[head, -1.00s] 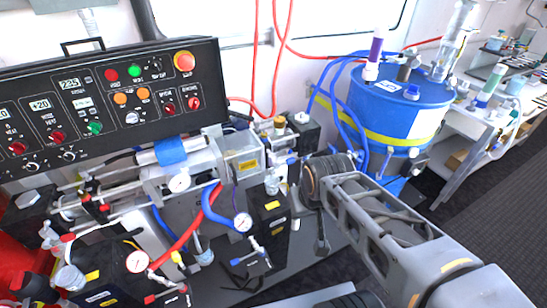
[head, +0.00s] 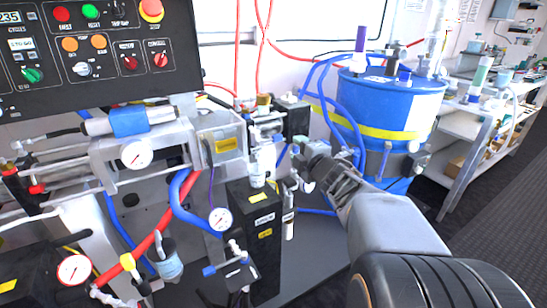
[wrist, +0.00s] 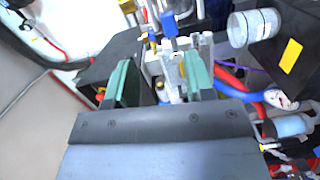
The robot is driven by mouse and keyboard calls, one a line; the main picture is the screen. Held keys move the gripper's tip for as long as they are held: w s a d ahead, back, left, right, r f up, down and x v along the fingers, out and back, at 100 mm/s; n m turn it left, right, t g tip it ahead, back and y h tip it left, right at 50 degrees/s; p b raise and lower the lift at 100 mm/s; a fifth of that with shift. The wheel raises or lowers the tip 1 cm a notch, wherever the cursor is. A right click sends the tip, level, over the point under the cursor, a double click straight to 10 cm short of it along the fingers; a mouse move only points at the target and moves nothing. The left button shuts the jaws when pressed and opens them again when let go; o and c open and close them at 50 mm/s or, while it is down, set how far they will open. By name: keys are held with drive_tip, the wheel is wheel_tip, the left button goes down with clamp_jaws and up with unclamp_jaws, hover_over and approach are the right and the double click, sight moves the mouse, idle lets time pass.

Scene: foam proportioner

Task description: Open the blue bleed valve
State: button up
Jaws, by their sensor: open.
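My gripper (head: 303,163) is in the right middle of the head view, beside the black pump block (head: 265,235) and in front of the blue hoses. In the wrist view its two green fingers (wrist: 160,84) are spread apart with nothing held between them. Pale metal fittings (wrist: 174,62) show beyond and between the fingers. A small blue handle (wrist: 168,22) stands past the fingertips in the wrist view. In the head view a small valve with a blue lever (head: 209,270) sits low in front of the pump. I cannot tell which blue part is the bleed valve.
A blue drum (head: 390,105) with a yellow band stands behind my arm at the right. The black control panel (head: 90,50) is upper left. A pressure gauge (head: 220,220), red hose (head: 160,235) and blue hoses (head: 335,110) crowd the machine. Dark floor lies open at the right.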

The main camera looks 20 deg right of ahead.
sight(278, 139)
drive_tip(key=w+b, duration=0.1)
drive_tip(key=w, duration=0.3)
drive_tip(key=w+a+f+n+y+b, duration=0.1)
drive_tip(key=w, duration=0.4)
drive_tip(key=w+n+b, duration=0.1)
drive_tip(key=w, duration=0.3)
drive_tip(key=shift+w+a+f+y, duration=0.3)
drive_tip(key=shift+a+y, duration=0.1)
clamp_jaws()
drive_tip(key=shift+a, duration=0.1)
